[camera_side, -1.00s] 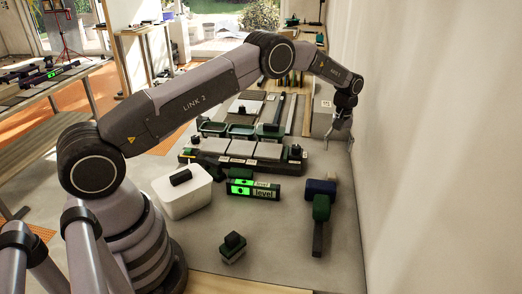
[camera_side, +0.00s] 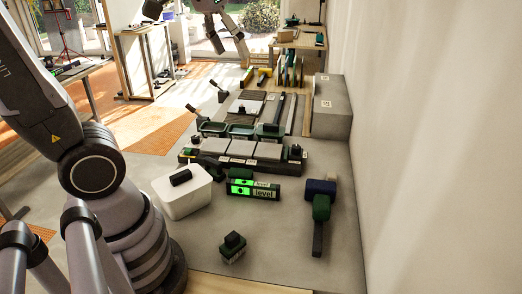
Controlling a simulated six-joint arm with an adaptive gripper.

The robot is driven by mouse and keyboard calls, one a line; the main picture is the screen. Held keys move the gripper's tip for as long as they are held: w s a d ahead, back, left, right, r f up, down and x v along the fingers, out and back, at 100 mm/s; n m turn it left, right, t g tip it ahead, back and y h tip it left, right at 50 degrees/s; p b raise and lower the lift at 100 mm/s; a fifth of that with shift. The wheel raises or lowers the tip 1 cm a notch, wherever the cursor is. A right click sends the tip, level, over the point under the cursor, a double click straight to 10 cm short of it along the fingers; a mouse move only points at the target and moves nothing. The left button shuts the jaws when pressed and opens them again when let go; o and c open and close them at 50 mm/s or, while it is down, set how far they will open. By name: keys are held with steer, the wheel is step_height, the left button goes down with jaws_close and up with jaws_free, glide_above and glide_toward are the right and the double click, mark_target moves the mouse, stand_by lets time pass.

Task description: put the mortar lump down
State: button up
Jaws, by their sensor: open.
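My gripper (camera_side: 228,45) is high at the top of the side view, with its fingers apart and nothing visible between them. It is well above and behind the work surface, seen against the far floor and window. I cannot make out a mortar lump anywhere in this view. Three grey tiles (camera_side: 241,147) lie in a row on a dark green-ended base. Dark green trays (camera_side: 241,131) stand behind them; their contents are too small to tell.
A white tub (camera_side: 182,197) with a dark block on top stands left of a green-lit level (camera_side: 252,190). A mallet (camera_side: 320,208) lies at the right. A grey block (camera_side: 332,105) sits against the wall. The front right is clear.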

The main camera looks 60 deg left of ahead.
steer(key=s+f+m+t, duration=0.1)
steer(key=s+f+m, duration=0.1)
steer(key=s, duration=0.8)
steer(key=shift+s+f, duration=0.4)
steer(key=shift+f, duration=0.5)
